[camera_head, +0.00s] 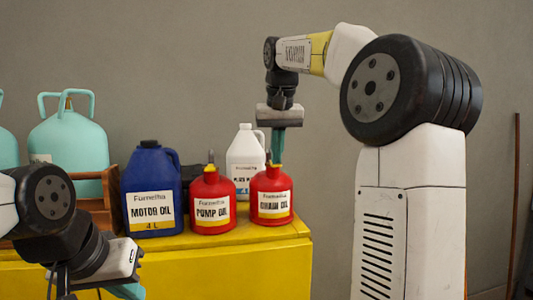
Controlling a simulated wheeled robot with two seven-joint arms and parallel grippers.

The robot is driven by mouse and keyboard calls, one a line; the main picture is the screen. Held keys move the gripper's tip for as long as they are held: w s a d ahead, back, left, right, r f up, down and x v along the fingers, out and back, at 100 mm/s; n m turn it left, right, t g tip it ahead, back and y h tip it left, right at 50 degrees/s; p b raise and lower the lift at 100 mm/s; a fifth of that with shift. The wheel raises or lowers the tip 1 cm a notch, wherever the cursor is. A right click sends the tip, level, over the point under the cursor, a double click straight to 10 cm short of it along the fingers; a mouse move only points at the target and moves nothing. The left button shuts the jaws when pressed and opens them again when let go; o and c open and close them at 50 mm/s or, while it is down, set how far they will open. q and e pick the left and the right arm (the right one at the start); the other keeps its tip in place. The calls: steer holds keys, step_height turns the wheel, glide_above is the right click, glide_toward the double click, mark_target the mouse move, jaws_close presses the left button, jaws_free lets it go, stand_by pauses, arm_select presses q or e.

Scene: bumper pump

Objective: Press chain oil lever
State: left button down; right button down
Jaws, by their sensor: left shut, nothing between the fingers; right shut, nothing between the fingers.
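The red chain oil can (271,195) stands upright near the right end of the yellow surface, with a white label. My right gripper (276,158) points straight down over its top with shut teal fingers. The can's lever is hidden or not distinguishable behind the fingers. My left gripper (126,291) is low at the lower left, in front of the yellow surface, shut and partly cut off by the frame edge.
A blue motor oil jug (151,188), a white jug (245,158), a wooden crate (109,192) and teal tanks (68,142) stand around. The yellow cabinet (230,265) ends at the right.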

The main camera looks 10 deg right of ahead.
steer(key=shift+s+f+t, duration=0.2)
steer(key=shift+s+t, duration=0.05)
steer(key=shift+t, duration=0.35)
steer(key=shift+s+f+t, duration=0.5)
steer(key=shift+f+t, duration=0.2)
steer(key=shift+f, duration=0.15)
steer(key=shift+r, duration=0.85)
